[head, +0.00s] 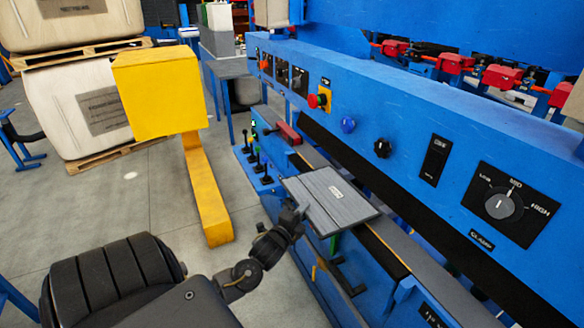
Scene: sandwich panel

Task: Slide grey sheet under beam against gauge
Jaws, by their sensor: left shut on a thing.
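The grey sheet (326,203) is a flat panel with a small white label, near the middle of the head view. My left gripper (295,212) is shut on its near left edge and holds it about level at the front of the blue machine. The blue beam (400,110) runs across the machine above and behind the sheet, with a dark gap below it. The sheet's far edge lies near this gap; I cannot tell whether any of it is under the beam. I cannot make out the gauge. My right gripper is not in view.
Small levers (258,160) stand left of the sheet. A yellow post (203,190) stands on the floor at left.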

